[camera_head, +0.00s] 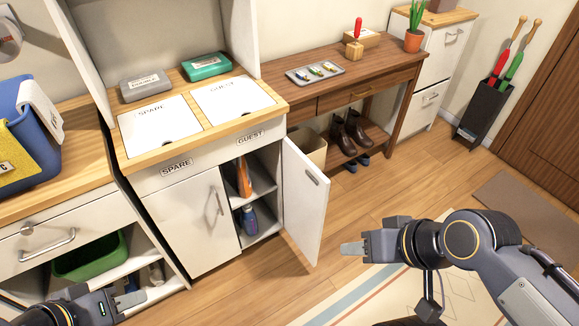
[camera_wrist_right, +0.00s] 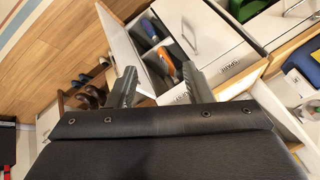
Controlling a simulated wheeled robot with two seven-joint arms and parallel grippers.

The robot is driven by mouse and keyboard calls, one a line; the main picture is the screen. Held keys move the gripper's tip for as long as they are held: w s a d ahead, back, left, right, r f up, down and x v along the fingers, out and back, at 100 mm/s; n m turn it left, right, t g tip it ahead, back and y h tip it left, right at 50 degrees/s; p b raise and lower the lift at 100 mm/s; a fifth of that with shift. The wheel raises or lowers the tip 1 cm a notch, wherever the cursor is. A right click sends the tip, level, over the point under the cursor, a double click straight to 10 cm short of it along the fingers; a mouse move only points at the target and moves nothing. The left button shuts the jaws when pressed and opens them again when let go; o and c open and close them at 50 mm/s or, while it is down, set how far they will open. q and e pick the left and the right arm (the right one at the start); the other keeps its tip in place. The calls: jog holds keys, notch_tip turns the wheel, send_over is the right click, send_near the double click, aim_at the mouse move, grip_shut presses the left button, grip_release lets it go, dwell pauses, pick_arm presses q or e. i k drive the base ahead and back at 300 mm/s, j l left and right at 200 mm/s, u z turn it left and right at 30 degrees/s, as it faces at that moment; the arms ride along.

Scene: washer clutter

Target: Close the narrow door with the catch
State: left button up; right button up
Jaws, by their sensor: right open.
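The narrow white door (camera_head: 305,200) hangs open on the right side of the cabinet, swung out over the floor. A small metal catch or pull (camera_head: 312,177) sits near its upper outer edge. In the right wrist view the door (camera_wrist_right: 119,40) shows behind my fingers. My right gripper (camera_head: 352,248) is open and empty, just right of the door's lower outer edge in the head view; I cannot tell whether it touches. It also shows in the right wrist view (camera_wrist_right: 156,84). My left gripper (camera_head: 130,299) is low at the left, its jaw gap unclear.
The open compartment holds an orange bottle (camera_head: 244,178) and a blue bottle (camera_head: 249,220). The wide door (camera_head: 192,222) beside it is shut. A wooden table (camera_head: 340,90) with boots under it stands right of the door.

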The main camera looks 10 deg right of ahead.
aim_at(306, 204)
jog(key=l+u, duration=0.15)
jog(key=l, duration=0.3)
jog(key=l+u, duration=0.15)
jog(key=l, duration=0.25)
jog(key=l+u, duration=0.1)
jog(key=l, duration=0.35)
jog(key=k+l+u, duration=0.15)
jog(key=l, duration=0.25)
jog(key=l+u, duration=0.15)
jog(key=l, duration=0.25)
jog(key=k+l+u, duration=0.15)
jog(key=l, duration=0.25)
jog(key=k+l+u, duration=0.1)
jog(key=l, duration=0.3)
jog(key=k+l+u, duration=0.15)
jog(key=l, duration=0.25)
jog(key=i+l+u, duration=0.1)
jog(key=i+u, duration=0.2)
jog(key=i+l+u, duration=0.15)
jog(key=i+u, duration=0.2)
